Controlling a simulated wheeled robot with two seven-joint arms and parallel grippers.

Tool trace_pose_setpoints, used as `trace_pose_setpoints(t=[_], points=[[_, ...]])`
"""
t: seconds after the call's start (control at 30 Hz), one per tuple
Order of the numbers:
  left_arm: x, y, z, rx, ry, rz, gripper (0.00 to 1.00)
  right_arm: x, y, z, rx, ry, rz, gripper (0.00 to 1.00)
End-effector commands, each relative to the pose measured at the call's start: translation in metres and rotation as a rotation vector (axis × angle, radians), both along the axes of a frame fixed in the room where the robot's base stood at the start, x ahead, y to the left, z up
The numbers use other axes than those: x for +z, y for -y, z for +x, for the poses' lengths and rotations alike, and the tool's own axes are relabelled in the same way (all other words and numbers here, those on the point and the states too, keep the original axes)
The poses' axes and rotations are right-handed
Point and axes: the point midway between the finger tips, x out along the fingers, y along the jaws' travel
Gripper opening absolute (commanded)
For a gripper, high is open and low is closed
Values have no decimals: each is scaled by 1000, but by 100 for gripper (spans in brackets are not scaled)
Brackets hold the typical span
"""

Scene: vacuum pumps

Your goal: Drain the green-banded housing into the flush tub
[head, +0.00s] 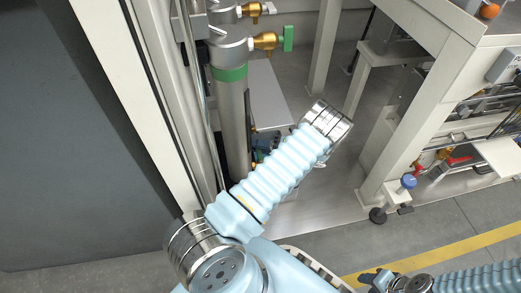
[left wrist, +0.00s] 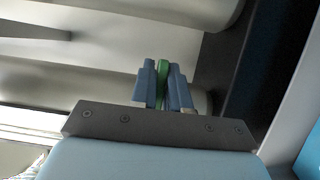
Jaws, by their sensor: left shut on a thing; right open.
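The green-banded housing (head: 232,115) is a tall grey cylinder with a green band near its top, upright at centre left in the head view. A brass valve (head: 265,41) with a green handle (head: 287,38) sticks out at its top. My left arm crosses in front of its lower part. In the left wrist view my left gripper (left wrist: 164,85) is shut on a thin green handle (left wrist: 163,70); which valve it belongs to I cannot tell. My right gripper (head: 372,278) is open at the bottom edge of the head view, away from the housing. I cannot make out the flush tub.
A second brass valve (head: 251,9) with a pale handle sits above. A pale frame post (head: 145,90) stands close left of the housing. A bench frame (head: 385,150) with pipes and a blue knob (head: 408,181) stands right. Floor with a yellow line (head: 450,248) is open in front.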

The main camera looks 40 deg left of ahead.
Motion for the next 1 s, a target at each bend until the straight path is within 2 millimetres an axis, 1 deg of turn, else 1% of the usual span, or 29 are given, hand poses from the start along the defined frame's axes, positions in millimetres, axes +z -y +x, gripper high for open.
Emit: trace_pose_setpoints(t=[0.03,0.27,0.3,0.4,0.43,0.67,0.77,0.87,1.0], points=[[-2,0,0,14,2,-4,0,-2,0,0,0,1,0,43],[-1,0,-1,15,1,-4,0,0,0,0,0,1,0,43],[-1,0,-1,15,0,-4,18,0,0,0,0,1,0,43],[0,0,-1,14,0,-4,34,0,0,0,0,1,0,43],[0,0,-1,14,0,-4,36,0,0,0,0,1,0,43],[0,0,-1,13,1,-3,36,0,0,0,0,1,0,43],[0,3,2,12,1,-3,36,0,0,0,0,1,0,43],[-1,14,8,10,1,-3,36,0,0,0,0,1,0,43],[-1,42,24,9,3,-4,36,0,0,0,0,1,0,43]])
